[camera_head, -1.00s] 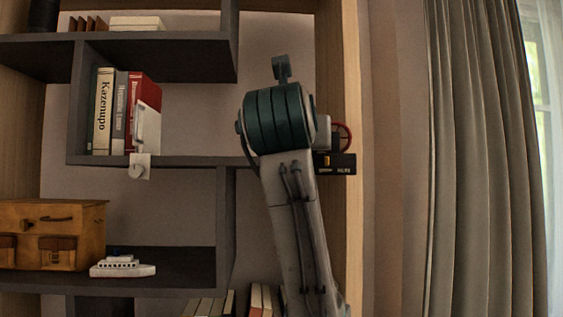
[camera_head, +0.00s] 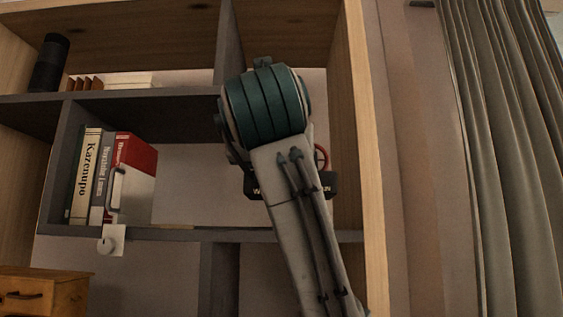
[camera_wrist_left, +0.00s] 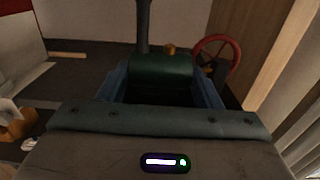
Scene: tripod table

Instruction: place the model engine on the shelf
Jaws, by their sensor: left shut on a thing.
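The model engine shows in the head view as a red wheel (camera_head: 321,158) and a black base (camera_head: 262,188) with pale letters, partly hidden behind my left arm. It appears above the level of the dark shelf board (camera_head: 180,233), in front of or inside the right bay; the depth is unclear. In the left wrist view the engine has a green body (camera_wrist_left: 160,67), a dark upright pipe, a brass knob and a red wheel. My left gripper (camera_wrist_left: 165,88) is shut on the engine, with blue-grey fingers at either side of it. My right gripper is out of view.
Books (camera_head: 112,178) stand at the left of the same shelf, with a small white object (camera_head: 110,240) at its front edge. A dark upright divider (camera_head: 229,45) and a wooden side panel (camera_head: 365,130) flank my arm. The board between books and arm looks clear. Curtains (camera_head: 500,150) hang right.

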